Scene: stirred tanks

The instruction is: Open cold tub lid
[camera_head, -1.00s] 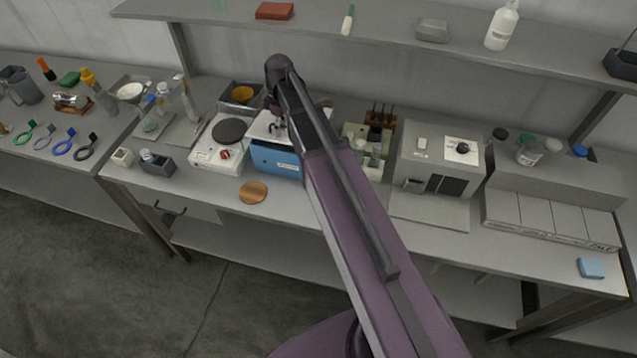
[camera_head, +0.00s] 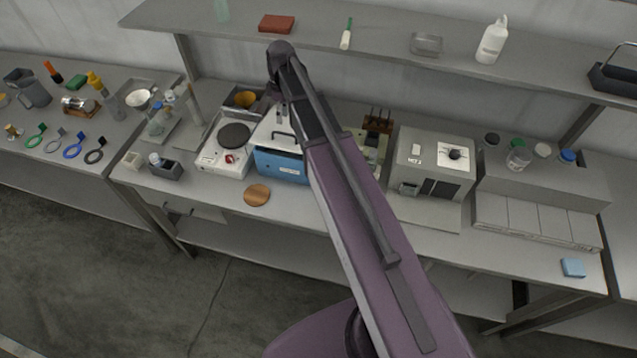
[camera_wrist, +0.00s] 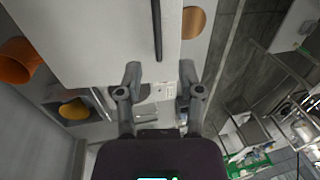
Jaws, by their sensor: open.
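The cold tub (camera_head: 280,167) is a blue box on the bench in the head view, left of my arm. Its pale lid (camera_head: 268,134) lies on top and looks shut, with a dark bar handle (camera_head: 283,135). My arm hides part of the lid's right side. My gripper (camera_head: 281,112) is above the back of the lid, apart from the handle. In the wrist view my gripper (camera_wrist: 160,82) has its two fingers spread with nothing between them. The lid (camera_wrist: 95,35) and the dark handle (camera_wrist: 157,28) lie beyond the fingertips.
A hotplate (camera_head: 225,155) stands close left of the tub. A wooden disc (camera_head: 257,194) lies in front. An orange bowl (camera_head: 246,98) is behind. A grey box device (camera_head: 432,165) stands to the right, and a shelf (camera_head: 380,35) runs above the bench.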

